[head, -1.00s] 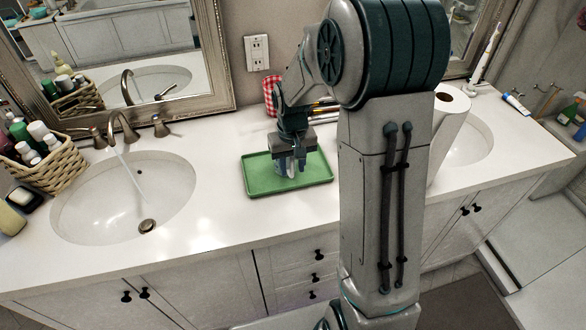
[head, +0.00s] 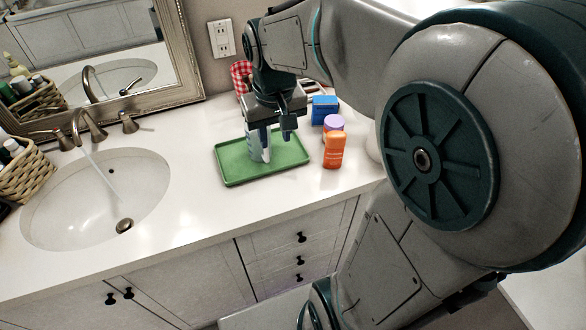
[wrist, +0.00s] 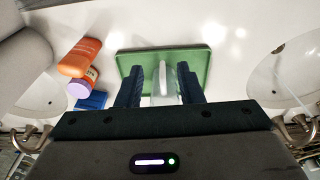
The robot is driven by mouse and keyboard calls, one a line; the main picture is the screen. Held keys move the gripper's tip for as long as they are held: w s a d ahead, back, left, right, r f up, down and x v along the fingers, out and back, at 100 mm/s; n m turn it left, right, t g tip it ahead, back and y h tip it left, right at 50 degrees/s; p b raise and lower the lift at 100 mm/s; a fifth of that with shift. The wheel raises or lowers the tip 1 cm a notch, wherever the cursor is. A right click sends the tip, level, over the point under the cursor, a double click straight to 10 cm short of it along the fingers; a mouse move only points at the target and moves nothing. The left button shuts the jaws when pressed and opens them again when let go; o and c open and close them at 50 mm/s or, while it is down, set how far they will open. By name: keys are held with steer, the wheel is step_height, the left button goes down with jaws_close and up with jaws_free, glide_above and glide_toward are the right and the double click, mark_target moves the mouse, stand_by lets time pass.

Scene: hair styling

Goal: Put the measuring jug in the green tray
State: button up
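The clear measuring jug (head: 256,147) stands upright in the green tray (head: 235,177), toward its left side in the head view. My gripper (head: 276,134) is above the tray, its fingers spread apart, with the jug just below and partly behind the left finger. In the wrist view the jug (wrist: 163,82) with its pale handle shows between the two dark fingers of my gripper (wrist: 162,88), over the green tray (wrist: 150,53). The fingers and the gripper body hide part of the jug.
An orange bottle (head: 334,151), a purple-capped jar (head: 334,123) and a blue box (head: 324,108) stand right of the tray. A red checked cup (head: 241,76) is behind. The sink (head: 95,200) with running water is at left. Counter between sink and tray is clear.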

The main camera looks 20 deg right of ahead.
steer(key=s+f+t, duration=0.1)
steer(key=s, duration=1)
steer(key=shift+t, duration=0.4)
